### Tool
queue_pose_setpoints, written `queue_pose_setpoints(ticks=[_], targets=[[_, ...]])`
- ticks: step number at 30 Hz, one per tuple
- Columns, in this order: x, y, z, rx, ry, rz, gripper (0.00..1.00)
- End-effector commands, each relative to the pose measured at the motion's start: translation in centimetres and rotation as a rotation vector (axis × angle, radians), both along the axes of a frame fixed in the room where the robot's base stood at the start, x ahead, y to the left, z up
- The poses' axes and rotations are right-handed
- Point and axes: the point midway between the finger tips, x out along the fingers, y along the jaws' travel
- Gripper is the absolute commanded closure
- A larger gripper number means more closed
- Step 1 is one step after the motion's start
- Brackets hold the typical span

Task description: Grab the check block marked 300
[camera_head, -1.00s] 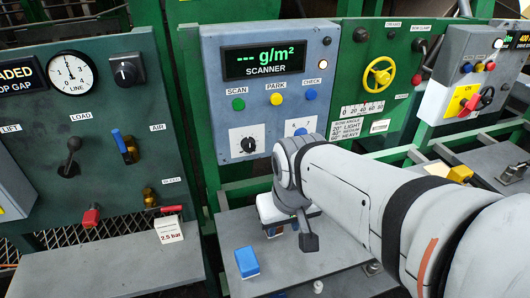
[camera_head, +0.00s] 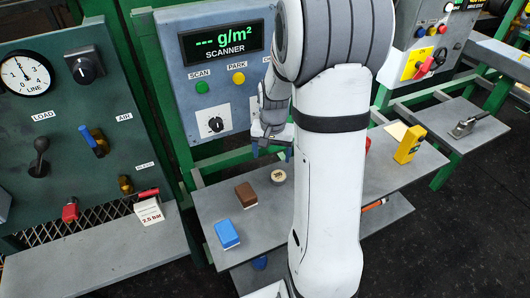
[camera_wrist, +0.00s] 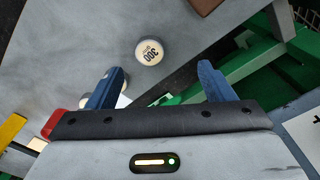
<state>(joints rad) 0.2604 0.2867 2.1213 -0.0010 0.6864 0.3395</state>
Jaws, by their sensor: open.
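The check block marked 300 (camera_wrist: 149,52) is a small round piece with a pale top and dark lettering, lying on the grey shelf (camera_wrist: 85,40) in the wrist view. In the head view the round block (camera_head: 276,177) stands right of a brown block (camera_head: 246,194). My gripper (camera_wrist: 160,88) is open and empty, with blue fingers. In the wrist view the block shows beyond the fingertips, between their lines, and apart from them. In the head view my gripper (camera_head: 271,143) is above the shelf behind the block, partly covered by my arm.
A blue block (camera_head: 227,234) lies at the shelf's left front. A yellow device (camera_head: 409,144) stands on the right part of the shelf. The scanner panel (camera_head: 186,58) rises behind. A green frame (camera_wrist: 240,65) runs along the shelf edge. My arm hides the shelf's middle.

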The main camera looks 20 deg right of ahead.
Motion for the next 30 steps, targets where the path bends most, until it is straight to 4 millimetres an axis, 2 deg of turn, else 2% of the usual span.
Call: queue_pose_setpoints(ticks=[3,9,30], targets=[[1.4,-2.1,-2.3,0.010,0.027,-0.082,0.25],[2.3,-3.7,-4.7,0.017,0.045,-0.149,0.25],[1.6,-3.3,-12.5,0.017,0.046,-0.154,0.25]])
